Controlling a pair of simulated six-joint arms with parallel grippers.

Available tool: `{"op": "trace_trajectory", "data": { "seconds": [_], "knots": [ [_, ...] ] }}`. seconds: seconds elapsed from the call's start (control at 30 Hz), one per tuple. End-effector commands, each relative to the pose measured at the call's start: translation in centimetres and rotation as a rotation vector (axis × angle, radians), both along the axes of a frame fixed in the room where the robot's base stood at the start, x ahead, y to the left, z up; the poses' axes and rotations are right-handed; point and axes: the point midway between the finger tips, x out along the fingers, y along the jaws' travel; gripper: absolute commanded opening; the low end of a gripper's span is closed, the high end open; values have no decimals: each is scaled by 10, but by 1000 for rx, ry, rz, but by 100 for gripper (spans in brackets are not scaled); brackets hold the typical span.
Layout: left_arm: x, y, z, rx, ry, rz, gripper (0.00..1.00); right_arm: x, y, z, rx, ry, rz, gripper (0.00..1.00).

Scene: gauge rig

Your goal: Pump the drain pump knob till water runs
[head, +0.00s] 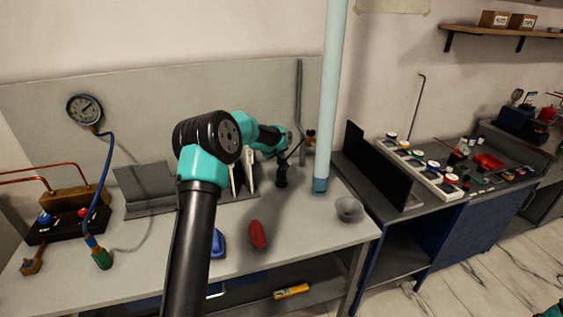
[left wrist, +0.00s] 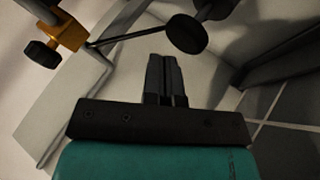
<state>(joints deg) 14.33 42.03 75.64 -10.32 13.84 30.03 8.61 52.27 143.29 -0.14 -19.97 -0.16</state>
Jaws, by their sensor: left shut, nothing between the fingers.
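A round black knob, probably the same one, is just beyond my fingertips in the left wrist view (left wrist: 187,34). I cannot tell whether it is the drain pump knob. My left gripper (head: 286,146) is shut and empty; its fingers (left wrist: 164,62) point toward the round knob with a small gap in the picture. A brass fitting (head: 310,136) with a black side knob is beside it, also in the left wrist view (left wrist: 70,32). No running water is visible.
A tall pale-blue tube (head: 331,90) rises right of my gripper. A grey cup (head: 349,209) stands near the bench's right edge. A red object (head: 257,234) and a blue one (head: 217,243) lie in front. A dial gauge (head: 84,109) is at left.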

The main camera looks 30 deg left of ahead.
Motion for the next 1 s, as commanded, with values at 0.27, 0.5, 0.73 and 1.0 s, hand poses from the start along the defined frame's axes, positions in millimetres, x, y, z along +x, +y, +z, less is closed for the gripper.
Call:
{"op": "trace_trajectory", "data": {
  "seconds": [0.27, 0.5, 0.73, 1.0],
  "knots": [
    [0, 0, 1, 0, -1, 1, 0, 0, 0, 0, 0, 0, 0, 66],
    [0, 0, 9, 0, -2, 1, 0, 0, 0, 0, 0, 0, 0, 66],
    [0, 0, 27, 0, -4, 1, 0, 0, 0, 0, 0, 0, 0, 66],
    [0, 0, 47, 0, -2, 1, 0, 0, 0, 0, 0, 0, 0, 66]
  ]
}}
